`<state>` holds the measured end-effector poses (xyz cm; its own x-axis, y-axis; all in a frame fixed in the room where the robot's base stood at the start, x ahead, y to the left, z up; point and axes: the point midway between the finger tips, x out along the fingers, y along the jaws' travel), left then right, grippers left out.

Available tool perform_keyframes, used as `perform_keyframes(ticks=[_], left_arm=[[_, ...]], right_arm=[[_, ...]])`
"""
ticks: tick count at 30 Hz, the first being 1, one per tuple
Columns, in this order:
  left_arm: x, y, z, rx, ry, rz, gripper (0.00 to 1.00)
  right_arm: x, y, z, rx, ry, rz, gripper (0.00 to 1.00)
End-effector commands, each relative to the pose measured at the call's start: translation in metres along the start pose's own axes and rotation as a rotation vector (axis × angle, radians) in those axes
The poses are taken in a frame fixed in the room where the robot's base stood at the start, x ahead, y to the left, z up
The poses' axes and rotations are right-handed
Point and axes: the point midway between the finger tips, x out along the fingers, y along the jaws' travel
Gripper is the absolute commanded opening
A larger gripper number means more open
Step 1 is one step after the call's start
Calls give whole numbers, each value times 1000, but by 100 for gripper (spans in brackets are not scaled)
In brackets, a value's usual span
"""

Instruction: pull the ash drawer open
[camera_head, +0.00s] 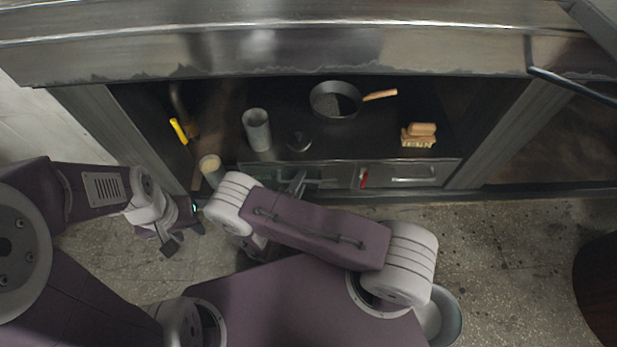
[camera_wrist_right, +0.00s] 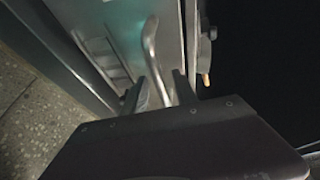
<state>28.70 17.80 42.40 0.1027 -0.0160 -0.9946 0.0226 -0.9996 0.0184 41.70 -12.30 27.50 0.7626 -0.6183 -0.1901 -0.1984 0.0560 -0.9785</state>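Low under the grill, a metal drawer front (camera_head: 325,172) with a greenish tint shows in the head view, partly hidden by my right arm. I take it for the ash drawer; its front looks flush with the frame. My right gripper (camera_head: 297,182) is at this front. In the right wrist view, a curved metal bar handle (camera_wrist_right: 150,45) runs down between the fingers of my right gripper (camera_wrist_right: 160,88). Gaps show beside the bar, so the fingers look open around it. My left gripper (camera_head: 175,243) hangs over the floor at left, empty; its fingers look apart.
A second front with a bar handle (camera_head: 413,170) and a red item (camera_head: 363,178) are to the right. A bucket (camera_head: 447,312) stands lower right.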

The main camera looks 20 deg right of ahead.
Motion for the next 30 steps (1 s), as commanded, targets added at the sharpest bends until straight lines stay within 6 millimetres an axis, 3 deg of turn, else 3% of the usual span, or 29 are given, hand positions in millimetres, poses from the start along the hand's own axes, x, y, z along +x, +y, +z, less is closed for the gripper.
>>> perform_keyframes(ticks=[8,12,30], left_arm=[[0,0,0,0,0,0,36],[0,0,0,0,0,0,36],[1,0,0,0,0,0,36]], right_arm=[[1,0,1,0,-1,0,34],[1,0,1,0,-1,0,0],[1,0,1,-1,0,0,0]])
